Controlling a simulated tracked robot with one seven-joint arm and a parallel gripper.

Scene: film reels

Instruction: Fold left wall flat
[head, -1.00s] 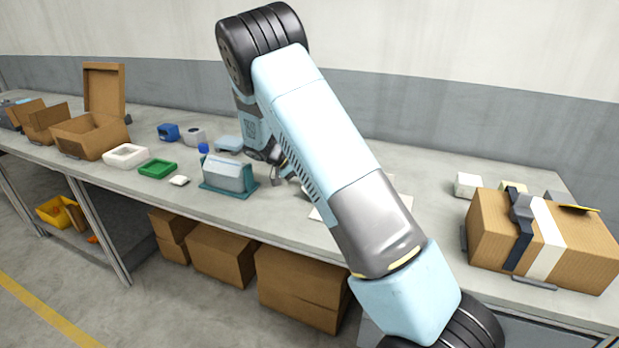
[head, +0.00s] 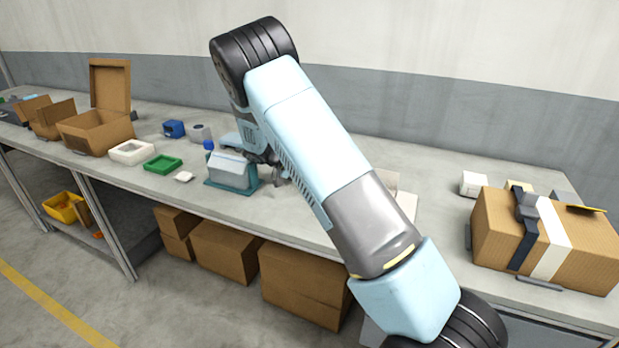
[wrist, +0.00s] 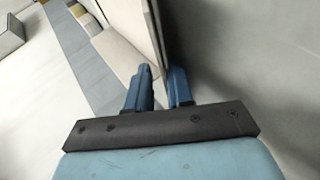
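In the wrist view my gripper (wrist: 158,73) shows two blue fingers close together, with a narrow gap between them. A thin upright pale wall panel (wrist: 153,25) runs down to the fingertips, seen nearly edge-on. Its lower end meets the gap; whether the fingers press on it I cannot tell. A pale cream surface (wrist: 118,48) lies left of the panel. In the head view a white carton-like piece (head: 405,200) shows just right of my arm, with a small pale panel (head: 387,179) standing at its back. My arm hides the rest of it, and my fingers are not clearly visible there.
A strapped brown box (head: 490,225) stands on the bench at right, with a small white box (head: 473,184) behind it. A teal holder (head: 250,182), green tray (head: 163,164), white tray (head: 131,152) and open carton (head: 95,132) stand left.

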